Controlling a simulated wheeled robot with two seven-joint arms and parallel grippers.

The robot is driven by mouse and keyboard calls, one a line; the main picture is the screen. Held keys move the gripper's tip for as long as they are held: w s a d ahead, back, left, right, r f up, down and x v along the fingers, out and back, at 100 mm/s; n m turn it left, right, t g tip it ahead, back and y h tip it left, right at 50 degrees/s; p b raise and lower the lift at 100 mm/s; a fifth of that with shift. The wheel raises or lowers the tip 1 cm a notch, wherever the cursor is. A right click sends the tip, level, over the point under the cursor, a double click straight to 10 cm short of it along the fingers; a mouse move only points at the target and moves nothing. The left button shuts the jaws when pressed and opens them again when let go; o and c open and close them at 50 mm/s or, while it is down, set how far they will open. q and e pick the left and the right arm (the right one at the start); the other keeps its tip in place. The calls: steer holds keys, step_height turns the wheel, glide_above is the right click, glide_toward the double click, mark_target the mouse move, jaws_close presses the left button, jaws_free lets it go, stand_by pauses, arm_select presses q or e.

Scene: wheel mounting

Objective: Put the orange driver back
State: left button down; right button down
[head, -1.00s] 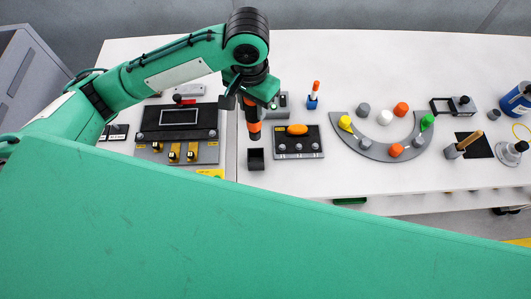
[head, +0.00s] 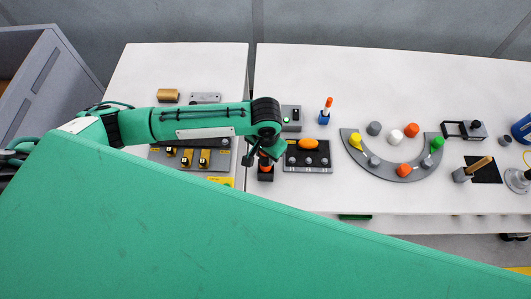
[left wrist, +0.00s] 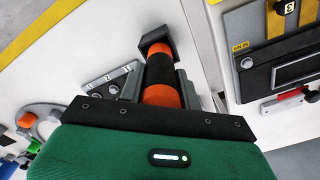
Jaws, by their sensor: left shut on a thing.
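The orange driver (left wrist: 161,96), with orange ends and a black middle band, is in my left gripper (head: 265,157). The gripper is shut on it. In the head view the driver (head: 265,163) shows only as a small orange and dark piece below the gripper. The black square holder (head: 265,176) is right under it. In the left wrist view the driver's far end meets the holder (left wrist: 153,32), with its walls around that end. How deep it sits is hidden. My right gripper is not in view.
A dark panel with an orange knob (head: 308,143) stands close right of the holder. A grey box with a green button (head: 291,119) is behind. A blue stand with an orange-topped tool (head: 325,112) and a grey arc tray (head: 378,170) are further right.

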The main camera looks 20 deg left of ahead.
arm_select(q)
steer(key=shift+f, duration=0.35)
steer(key=c, duration=1)
jaws_free()
steer(key=shift+f, duration=0.15)
steer(key=shift+o, duration=0.2)
step_height(320, 180, up, 11)
steer(key=shift+w+f+b, duration=0.1)
steer(key=shift+f+b, duration=0.05)
steer(key=shift+b, duration=1)
steer(key=shift+r, duration=0.8)
